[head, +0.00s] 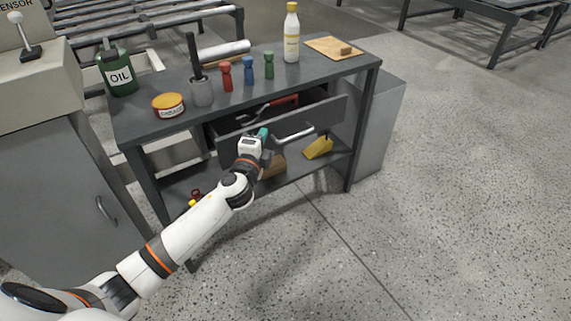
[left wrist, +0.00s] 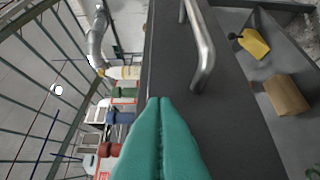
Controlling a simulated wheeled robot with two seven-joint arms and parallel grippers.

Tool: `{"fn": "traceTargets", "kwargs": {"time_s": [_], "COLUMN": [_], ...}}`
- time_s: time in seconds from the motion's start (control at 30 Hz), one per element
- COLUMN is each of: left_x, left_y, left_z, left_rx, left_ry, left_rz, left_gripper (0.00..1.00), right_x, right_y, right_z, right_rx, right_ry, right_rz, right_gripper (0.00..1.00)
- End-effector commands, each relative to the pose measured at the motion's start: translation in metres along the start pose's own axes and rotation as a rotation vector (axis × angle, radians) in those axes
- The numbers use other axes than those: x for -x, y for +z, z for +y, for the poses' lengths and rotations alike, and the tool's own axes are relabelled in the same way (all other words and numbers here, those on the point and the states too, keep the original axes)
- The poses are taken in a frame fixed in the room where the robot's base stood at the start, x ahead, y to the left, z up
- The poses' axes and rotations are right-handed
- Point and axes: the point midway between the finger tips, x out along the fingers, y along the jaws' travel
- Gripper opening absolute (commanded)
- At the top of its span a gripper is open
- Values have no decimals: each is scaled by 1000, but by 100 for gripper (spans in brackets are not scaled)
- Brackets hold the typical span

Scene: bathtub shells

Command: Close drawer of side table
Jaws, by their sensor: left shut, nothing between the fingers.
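The side table (head: 362,75) is dark grey. Its drawer (head: 328,112) stands open, pulled out from under the top, with red-handled tools (head: 284,100) inside. A metal bar handle (head: 295,135) is on the drawer front; the handle also shows in the left wrist view (left wrist: 203,50). My left gripper (head: 263,133) has teal fingers, shut and empty, at the drawer front just left of the handle. In the left wrist view the shut fingertips (left wrist: 160,100) point along the grey front panel (left wrist: 172,70). I cannot tell whether they touch it. My right gripper is not in view.
On the tabletop stand an oil can (head: 117,75), an orange tin (head: 168,105), a grey cup (head: 201,92), several coloured pegs (head: 248,71), a bottle (head: 291,35) and a board (head: 325,46). A yellow object (head: 318,148) lies on the lower shelf. Floor at the right is clear.

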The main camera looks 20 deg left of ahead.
Motion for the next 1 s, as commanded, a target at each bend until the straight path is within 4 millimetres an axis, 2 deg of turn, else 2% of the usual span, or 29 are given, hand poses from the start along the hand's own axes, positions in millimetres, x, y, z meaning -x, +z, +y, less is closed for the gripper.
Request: {"fn": "traceTargets", "kwargs": {"time_s": [0.2, 0.5, 1.0], "left_x": [-29, -55, -67], "left_y": [-30, -56, -69], "left_z": [0, 0, 2], "left_rx": [-2, -1, -2], "left_ry": [1, 1, 3], "left_rz": [4, 2, 6], "left_gripper": [0, 0, 0], "right_x": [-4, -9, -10], "right_y": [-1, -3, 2], "right_z": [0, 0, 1], "right_rx": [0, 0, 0], "right_ry": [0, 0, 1], "right_rz": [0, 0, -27], "right_gripper": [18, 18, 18]}}
